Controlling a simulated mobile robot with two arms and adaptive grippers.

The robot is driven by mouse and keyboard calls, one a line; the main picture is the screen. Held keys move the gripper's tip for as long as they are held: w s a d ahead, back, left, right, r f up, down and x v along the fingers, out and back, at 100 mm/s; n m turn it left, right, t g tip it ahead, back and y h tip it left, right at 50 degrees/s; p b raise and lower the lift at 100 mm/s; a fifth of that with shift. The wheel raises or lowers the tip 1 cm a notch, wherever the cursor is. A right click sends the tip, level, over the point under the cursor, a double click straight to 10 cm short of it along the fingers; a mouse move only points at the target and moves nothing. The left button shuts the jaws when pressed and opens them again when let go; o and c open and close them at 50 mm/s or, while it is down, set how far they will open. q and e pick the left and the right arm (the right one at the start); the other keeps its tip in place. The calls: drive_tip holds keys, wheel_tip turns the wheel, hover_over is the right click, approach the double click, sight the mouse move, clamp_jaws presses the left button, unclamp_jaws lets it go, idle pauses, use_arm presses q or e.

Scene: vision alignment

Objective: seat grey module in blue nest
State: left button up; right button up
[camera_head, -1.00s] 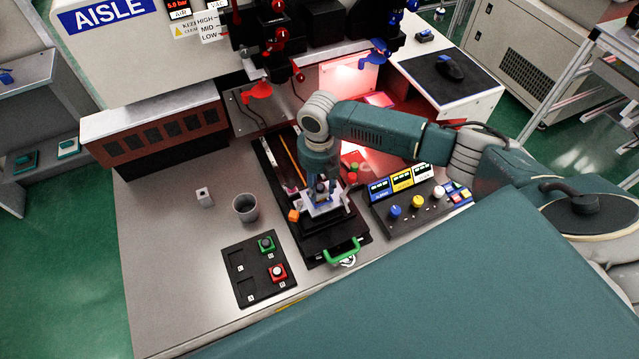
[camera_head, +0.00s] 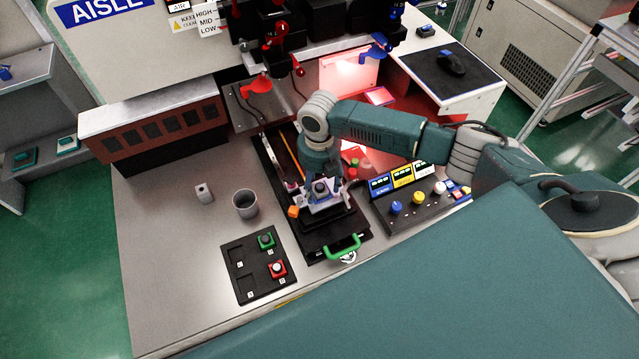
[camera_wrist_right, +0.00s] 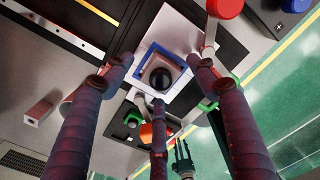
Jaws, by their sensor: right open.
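The grey module (camera_wrist_right: 163,73), with a black round dome on top, lies within the square blue nest (camera_wrist_right: 143,61) on a white plate (camera_wrist_right: 176,32). I cannot tell whether it is fully down or level. In the head view the module (camera_head: 320,187) shows as a small dark shape below my right wrist. My right gripper (camera_wrist_right: 160,79) is open, its fingers spread around the nest and apart from the module. In the head view, my right gripper (camera_head: 321,190) partly hides the nest.
The black slide has a green handle (camera_head: 343,247) at its front. An orange cube (camera_head: 293,211) is close by its left side. A grey cup (camera_head: 245,205) and black tray (camera_head: 243,281) with green and red pieces stand left. A knob panel (camera_head: 420,206) is right.

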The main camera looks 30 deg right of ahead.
wheel_tip(320, 180, up, 12)
idle(0.6)
idle(0.4)
